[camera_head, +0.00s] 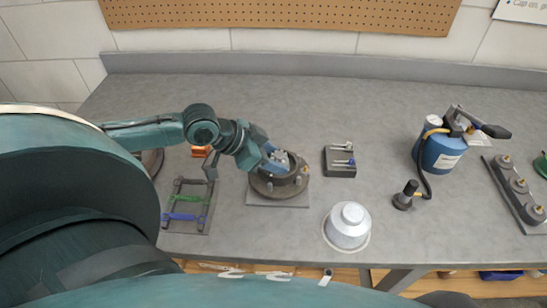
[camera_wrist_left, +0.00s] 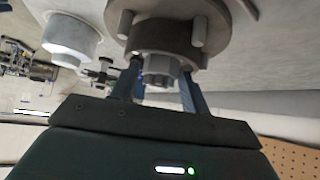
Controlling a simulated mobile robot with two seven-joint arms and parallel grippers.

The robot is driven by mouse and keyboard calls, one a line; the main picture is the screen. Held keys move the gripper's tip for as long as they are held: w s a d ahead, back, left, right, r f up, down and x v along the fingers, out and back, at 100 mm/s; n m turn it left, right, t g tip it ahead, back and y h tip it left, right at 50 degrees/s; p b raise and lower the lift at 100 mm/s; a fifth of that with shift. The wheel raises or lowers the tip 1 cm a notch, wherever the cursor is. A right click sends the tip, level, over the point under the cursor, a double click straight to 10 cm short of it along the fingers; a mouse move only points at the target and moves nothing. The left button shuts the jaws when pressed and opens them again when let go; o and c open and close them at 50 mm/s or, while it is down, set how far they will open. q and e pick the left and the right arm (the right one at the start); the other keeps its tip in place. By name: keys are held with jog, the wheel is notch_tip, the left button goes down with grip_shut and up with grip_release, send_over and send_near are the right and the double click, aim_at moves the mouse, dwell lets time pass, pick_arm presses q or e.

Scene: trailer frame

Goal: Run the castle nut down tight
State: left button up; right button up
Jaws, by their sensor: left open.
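The castle nut (camera_wrist_left: 160,67) is a grey notched nut at the middle of the round hub (camera_wrist_left: 168,38) in the left wrist view. In the head view the hub (camera_head: 268,189) sits on a grey plate, and the nut (camera_head: 281,156) is partly hidden by my gripper. My left gripper (camera_head: 274,160) reaches in from the left over the hub. In the left wrist view its two blue fingers (camera_wrist_left: 160,80) are open, one on each side of the nut. I cannot tell whether they touch it. My right gripper is not in view.
A small dark block with pins (camera_head: 340,170) stands right of the hub. A silver cap (camera_head: 348,224) sits at the front. A wrench rack (camera_head: 188,205) lies left, a blue canister (camera_head: 440,152) and a long holder (camera_head: 516,190) right. The bench behind the hub is clear.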

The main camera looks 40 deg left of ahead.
pick_arm(q)
jog(key=shift+d+f, duration=0.1)
jog(key=c, duration=0.7)
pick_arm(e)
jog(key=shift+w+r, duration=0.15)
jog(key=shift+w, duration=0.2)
